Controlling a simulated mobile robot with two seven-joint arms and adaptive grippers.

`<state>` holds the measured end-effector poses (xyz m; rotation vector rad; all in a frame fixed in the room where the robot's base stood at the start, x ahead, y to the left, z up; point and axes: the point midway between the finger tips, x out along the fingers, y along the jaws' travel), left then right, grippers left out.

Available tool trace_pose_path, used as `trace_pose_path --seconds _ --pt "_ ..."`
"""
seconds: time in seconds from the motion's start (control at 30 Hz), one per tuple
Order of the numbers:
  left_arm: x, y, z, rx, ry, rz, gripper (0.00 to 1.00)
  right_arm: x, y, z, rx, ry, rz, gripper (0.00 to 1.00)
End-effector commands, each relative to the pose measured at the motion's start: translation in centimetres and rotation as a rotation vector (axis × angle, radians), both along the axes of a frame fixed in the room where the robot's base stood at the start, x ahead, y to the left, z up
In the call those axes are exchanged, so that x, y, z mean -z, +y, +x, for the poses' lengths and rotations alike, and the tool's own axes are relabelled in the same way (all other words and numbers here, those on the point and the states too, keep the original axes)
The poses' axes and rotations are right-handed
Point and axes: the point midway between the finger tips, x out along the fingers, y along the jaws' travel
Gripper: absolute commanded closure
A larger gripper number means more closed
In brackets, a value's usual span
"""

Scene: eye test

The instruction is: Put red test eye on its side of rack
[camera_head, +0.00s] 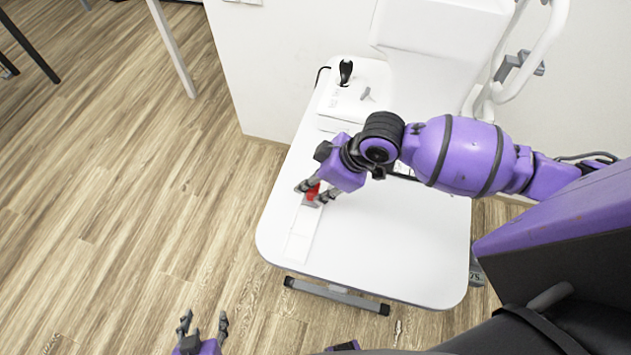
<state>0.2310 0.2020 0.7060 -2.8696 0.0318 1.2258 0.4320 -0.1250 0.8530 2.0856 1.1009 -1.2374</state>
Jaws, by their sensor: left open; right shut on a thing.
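The red test eye (312,192) is between the fingers of my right gripper (316,194), which is shut on it. My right arm reaches in from the right, over the white table. The fingers hide part of the red piece. A low white strip (298,246), perhaps the rack, lies on the table just below the gripper in the picture. I cannot tell its sides apart or whether the red piece touches it. My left gripper (203,324) is open and empty at the bottom edge, over the floor and away from the table.
The white table (410,270) has rounded corners and is bare at its front right. A white device with a black joystick (346,70) stands at the back left. A large white machine (440,60) is behind. Wood floor lies open to the left.

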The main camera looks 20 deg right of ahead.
Motion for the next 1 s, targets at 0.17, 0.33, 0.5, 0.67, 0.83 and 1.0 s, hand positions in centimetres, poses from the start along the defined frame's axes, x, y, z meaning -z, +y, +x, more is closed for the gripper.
trace_pose_path --seconds 0.17,0.33,0.5,0.67,0.83,1.0 --pt "0.0 -0.1 0.0 -0.003 0.000 -0.003 0.53 0.1 0.0 0.0 0.000 -0.001 0.001 0.89" --pt "0.1 -0.1 -0.1 -0.004 0.003 -0.003 0.53 0.6 0.0 0.0 0.000 0.000 0.000 0.89" --pt "0.3 -0.1 -0.2 -0.003 0.005 -0.003 0.53 1.0 0.0 0.0 0.000 0.001 0.001 0.89" --pt "0.4 -0.1 -0.3 -0.003 0.008 -0.003 0.53 1.2 0.0 0.0 0.001 0.000 0.001 0.89" --pt "0.5 0.0 -0.3 -0.002 0.009 -0.002 0.53 1.2 0.0 0.0 0.000 -0.001 0.001 0.89" --pt "0.5 0.0 -0.4 0.000 0.010 0.000 0.53 1.2 0.0 0.0 0.000 -0.001 0.001 0.56"
